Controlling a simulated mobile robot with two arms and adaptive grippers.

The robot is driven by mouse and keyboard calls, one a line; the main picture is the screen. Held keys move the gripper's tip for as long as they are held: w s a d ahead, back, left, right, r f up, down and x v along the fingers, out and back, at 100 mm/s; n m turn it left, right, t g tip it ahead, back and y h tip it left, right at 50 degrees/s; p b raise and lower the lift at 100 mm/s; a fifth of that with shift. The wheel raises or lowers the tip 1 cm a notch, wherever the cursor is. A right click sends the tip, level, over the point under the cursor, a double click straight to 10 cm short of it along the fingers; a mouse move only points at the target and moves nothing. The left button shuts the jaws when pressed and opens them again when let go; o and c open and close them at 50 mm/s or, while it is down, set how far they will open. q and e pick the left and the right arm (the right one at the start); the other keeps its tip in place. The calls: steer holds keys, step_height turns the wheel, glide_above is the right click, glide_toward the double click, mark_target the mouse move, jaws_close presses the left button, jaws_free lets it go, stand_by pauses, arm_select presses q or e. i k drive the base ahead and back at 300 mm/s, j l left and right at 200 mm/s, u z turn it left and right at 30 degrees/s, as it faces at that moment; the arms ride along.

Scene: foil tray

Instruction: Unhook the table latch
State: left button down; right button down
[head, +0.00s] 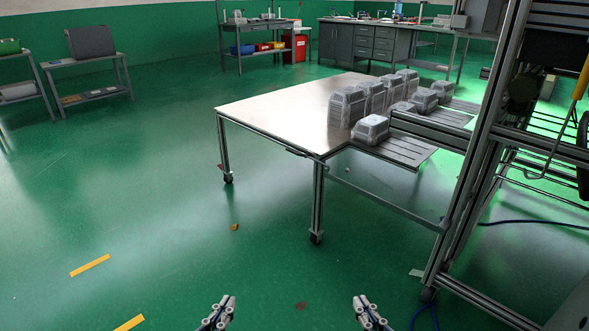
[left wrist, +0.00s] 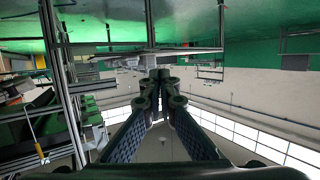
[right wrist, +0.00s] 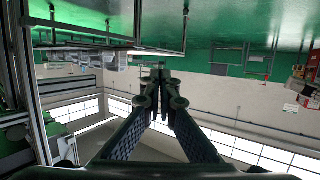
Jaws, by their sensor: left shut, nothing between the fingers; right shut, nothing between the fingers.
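The metal-topped table (head: 270,108) stands on wheeled legs in the middle of the head view, beside the machine frame. A small dark fitting (head: 297,152) sits under its front edge near the corner; it may be the latch, but it is too small to tell. A thin bar (head: 385,199) runs from the near leg to the machine frame. My left gripper (head: 228,297) is shut and empty at the bottom of the head view, well short of the table. My right gripper (head: 361,297) is also shut and empty, to its right. Both point forward, touching nothing.
Several stacked foil trays (head: 347,106) stand on the table's right side and the slatted shelf (head: 405,150). The machine frame (head: 470,190) blocks the right. A blue cable (head: 535,222) lies on the floor. The green floor (head: 130,210) left of the table is clear.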

mark_target(307, 156)
steer(key=i+l+u, duration=0.3)
steer(key=i, duration=0.35)
steer(key=i+l+u, duration=0.25)
steer(key=i+l, duration=0.15)
steer(key=i, duration=0.25)
steer(key=i+l+u, duration=0.3)
steer(key=i+l, duration=0.2)
steer(key=i, duration=0.1)
